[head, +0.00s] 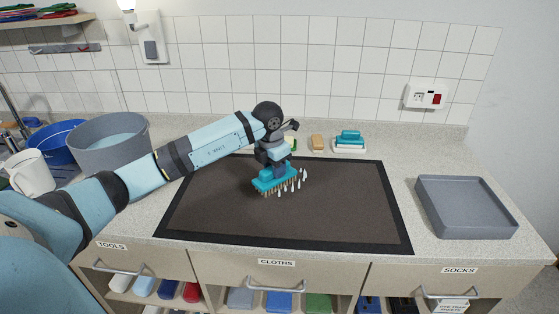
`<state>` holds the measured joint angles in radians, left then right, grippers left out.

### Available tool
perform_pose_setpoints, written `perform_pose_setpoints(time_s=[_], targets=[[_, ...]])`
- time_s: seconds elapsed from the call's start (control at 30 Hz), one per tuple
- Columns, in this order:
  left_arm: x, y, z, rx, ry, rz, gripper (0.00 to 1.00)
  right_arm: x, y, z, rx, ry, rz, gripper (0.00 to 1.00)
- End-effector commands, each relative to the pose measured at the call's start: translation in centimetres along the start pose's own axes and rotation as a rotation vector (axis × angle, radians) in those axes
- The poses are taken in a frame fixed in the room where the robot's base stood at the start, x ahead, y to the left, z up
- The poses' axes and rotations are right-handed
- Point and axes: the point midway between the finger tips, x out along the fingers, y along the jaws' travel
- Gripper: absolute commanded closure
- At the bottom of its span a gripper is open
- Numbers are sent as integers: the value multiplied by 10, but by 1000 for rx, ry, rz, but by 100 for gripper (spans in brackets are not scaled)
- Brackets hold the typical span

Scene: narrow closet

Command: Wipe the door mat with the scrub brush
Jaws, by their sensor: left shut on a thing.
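The door mat (340,215) is a dark brown rectangle with a black border, lying flat on the speckled counter. The scrub brush (268,184) has a teal body and tan bristles that point down. It is over the middle of the mat, and I cannot tell whether the bristles touch it. My left gripper (277,166) is shut on the brush from above; its fingers are partly hidden. Several small white drop shapes (293,184) show beside the brush. My right gripper is not in view.
A grey tray (467,230) stands right of the mat. A grey bucket (108,162), a blue basin (58,150) and a white jug (27,178) crowd the left. Behind the mat are a tan sponge (317,142) and a teal brush on a white holder (349,146).

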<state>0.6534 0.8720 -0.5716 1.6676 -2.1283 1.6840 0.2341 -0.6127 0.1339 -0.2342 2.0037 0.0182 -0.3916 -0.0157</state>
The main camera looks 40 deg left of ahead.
Motion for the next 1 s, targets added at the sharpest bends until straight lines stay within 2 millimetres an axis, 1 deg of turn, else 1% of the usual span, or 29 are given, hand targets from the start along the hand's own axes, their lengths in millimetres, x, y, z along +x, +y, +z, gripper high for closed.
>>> perform_pose_setpoints(time_s=[0.03, 0.2, 0.5, 0.8, 0.9, 0.97, 1.0], targets=[[-8, 4, 1, -2, -2, 2, 91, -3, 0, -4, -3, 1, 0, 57], [-20, 11, 1, -3, -2, 1, 91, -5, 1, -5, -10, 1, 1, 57], [-20, 12, 0, -2, -2, 1, 91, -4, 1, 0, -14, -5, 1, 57], [-20, 12, 0, 3, -2, 0, 91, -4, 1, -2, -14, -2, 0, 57], [-20, 6, 2, 64, -1, -8, 91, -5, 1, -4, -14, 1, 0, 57], [-19, -1, 4, 148, -1, -19, 91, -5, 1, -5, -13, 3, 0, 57], [-18, -8, 6, 225, -2, -28, 91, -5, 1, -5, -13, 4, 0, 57]])
